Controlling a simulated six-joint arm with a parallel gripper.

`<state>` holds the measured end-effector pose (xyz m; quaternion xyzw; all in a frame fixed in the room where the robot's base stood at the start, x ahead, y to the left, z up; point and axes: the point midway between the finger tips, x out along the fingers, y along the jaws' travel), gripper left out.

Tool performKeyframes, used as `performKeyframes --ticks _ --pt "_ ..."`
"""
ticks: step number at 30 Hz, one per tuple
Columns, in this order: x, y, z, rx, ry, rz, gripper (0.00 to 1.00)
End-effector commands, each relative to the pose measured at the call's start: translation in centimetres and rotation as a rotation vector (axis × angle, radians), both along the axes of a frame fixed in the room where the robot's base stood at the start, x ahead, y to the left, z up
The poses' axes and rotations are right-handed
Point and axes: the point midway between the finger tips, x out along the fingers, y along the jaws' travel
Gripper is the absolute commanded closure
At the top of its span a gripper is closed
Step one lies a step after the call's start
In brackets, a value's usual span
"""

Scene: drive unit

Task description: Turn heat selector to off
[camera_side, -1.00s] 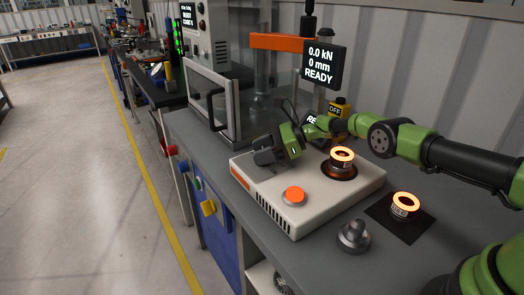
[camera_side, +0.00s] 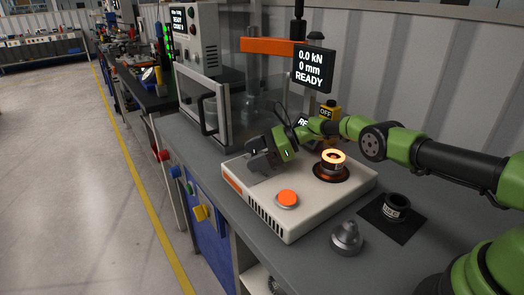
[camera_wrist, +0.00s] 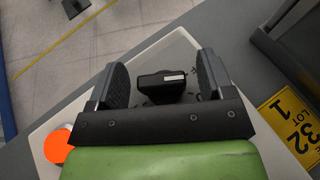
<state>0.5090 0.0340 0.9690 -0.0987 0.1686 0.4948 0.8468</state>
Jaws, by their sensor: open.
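The heat selector (camera_wrist: 160,88) is a black knob with a white mark on the white drive unit (camera_side: 300,200). In the wrist view it lies between the two fingers of my gripper (camera_wrist: 162,72), with a gap on each side. My gripper is open and empty. In the side view my gripper (camera_side: 264,153) is low over the unit's far left part and hides the selector. I cannot tell how deep the fingers reach around the knob.
An orange button (camera_side: 287,198) and a glowing ring part (camera_side: 333,158) are on the unit. A dark ring part (camera_side: 396,204) sits on a black mat (camera_side: 372,214). A grey metal piece (camera_side: 346,238) stands in front. A press enclosure (camera_side: 200,95) rises behind.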

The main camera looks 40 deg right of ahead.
Motion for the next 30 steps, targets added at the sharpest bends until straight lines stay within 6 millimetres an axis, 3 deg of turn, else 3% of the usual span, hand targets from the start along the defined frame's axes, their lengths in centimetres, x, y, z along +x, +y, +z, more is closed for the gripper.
performKeyframes --ticks 11,22,30 --pt "-1.0 -1.9 1.0 0.001 0.002 -0.002 0.26" --pt "-3.9 -7.1 3.4 0.0 -0.003 -0.003 0.26" --pt "-4.5 -8.0 3.9 -0.001 -0.001 -0.001 0.26"
